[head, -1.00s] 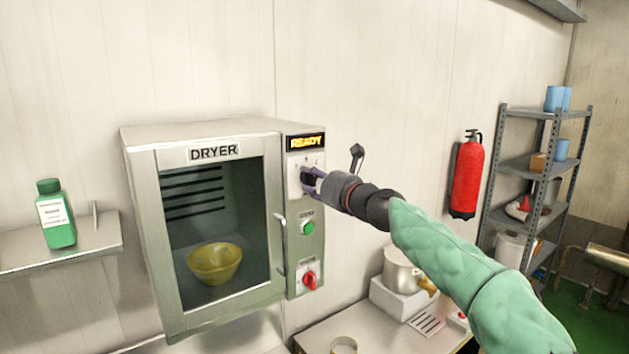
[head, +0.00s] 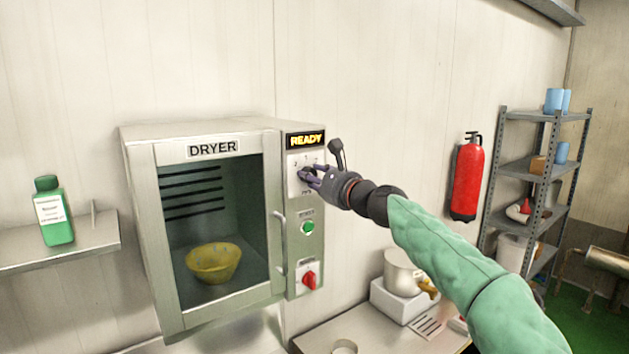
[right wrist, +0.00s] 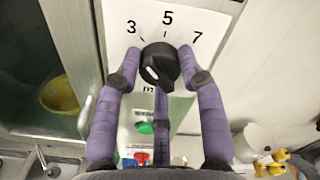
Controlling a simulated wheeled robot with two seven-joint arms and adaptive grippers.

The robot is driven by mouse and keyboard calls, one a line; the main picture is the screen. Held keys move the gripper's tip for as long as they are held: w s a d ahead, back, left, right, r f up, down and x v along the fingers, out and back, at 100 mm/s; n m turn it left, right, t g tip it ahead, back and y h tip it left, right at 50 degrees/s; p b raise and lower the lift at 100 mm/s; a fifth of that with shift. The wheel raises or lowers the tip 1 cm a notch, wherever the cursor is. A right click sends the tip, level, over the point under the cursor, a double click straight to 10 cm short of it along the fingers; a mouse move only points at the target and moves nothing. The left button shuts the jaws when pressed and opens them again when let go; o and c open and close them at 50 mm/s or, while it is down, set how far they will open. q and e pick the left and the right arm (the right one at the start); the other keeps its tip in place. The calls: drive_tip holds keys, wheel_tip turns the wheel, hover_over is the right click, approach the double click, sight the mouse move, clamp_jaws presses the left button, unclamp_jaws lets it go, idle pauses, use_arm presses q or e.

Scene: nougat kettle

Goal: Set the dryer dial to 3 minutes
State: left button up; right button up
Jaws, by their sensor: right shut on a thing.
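The dryer (head: 205,130) hangs on the wall with its glass door shut and its display (head: 306,140) reading READY. Its black dial (right wrist: 160,64) sits on a white plate (right wrist: 205,15) marked 3, 5 and 7 in the right wrist view. A white line on the dial lies at its lower left in that view; I cannot tell which number the dial is set to. My right gripper (head: 309,176) is shut on the dial, with purple fingers on both sides and one below. In the head view the fingers largely cover the dial. My left gripper is not in view.
Below the dial are a green button (head: 308,228) and a red knob (head: 309,280). The door handle (head: 282,245) stands out to their left. A yellow bowl (head: 214,262) is inside the dryer. A fire extinguisher (head: 467,178) hangs to the right.

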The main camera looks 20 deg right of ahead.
drive_tip(key=shift+f+n, duration=0.15)
drive_tip(key=shift+n, duration=0.25)
drive_tip(key=o, duration=1)
drive_tip(key=shift+w, duration=0.1)
drive_tip(key=shift+o, duration=0.8)
drive_tip(key=shift+w, duration=0.1)
drive_tip(key=v, duration=1.2)
